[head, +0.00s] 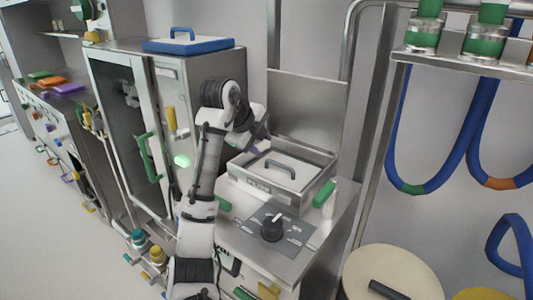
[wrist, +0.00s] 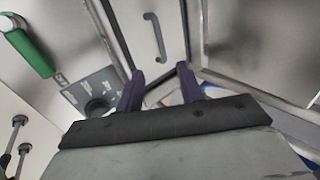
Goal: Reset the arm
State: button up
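My arm rises in the middle of the head view and bends to the right at its top. My gripper (head: 260,146) is above the left back side of a metal bin (head: 262,190) with a pale lid and a dark bar handle (head: 281,168). In the wrist view the two purple fingers of my gripper (wrist: 161,84) stand apart with nothing between them. The lid handle (wrist: 155,37) shows ahead of the fingers, apart from them. A green side handle (wrist: 28,52) of the bin shows at the left.
A black dial (head: 272,228) sits on the counter in front of the bin. A glass-door cabinet (head: 118,120) with a blue-edged tray (head: 188,46) on top stands left of my arm. Blue hoses (head: 440,165) hang from a shelf at right. A round lidded container (head: 390,272) is at front right.

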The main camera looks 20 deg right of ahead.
jog(key=shift+s+a+r, duration=0.15)
jog(key=shift+s+r, duration=0.05)
jog(key=shift+r, duration=0.1)
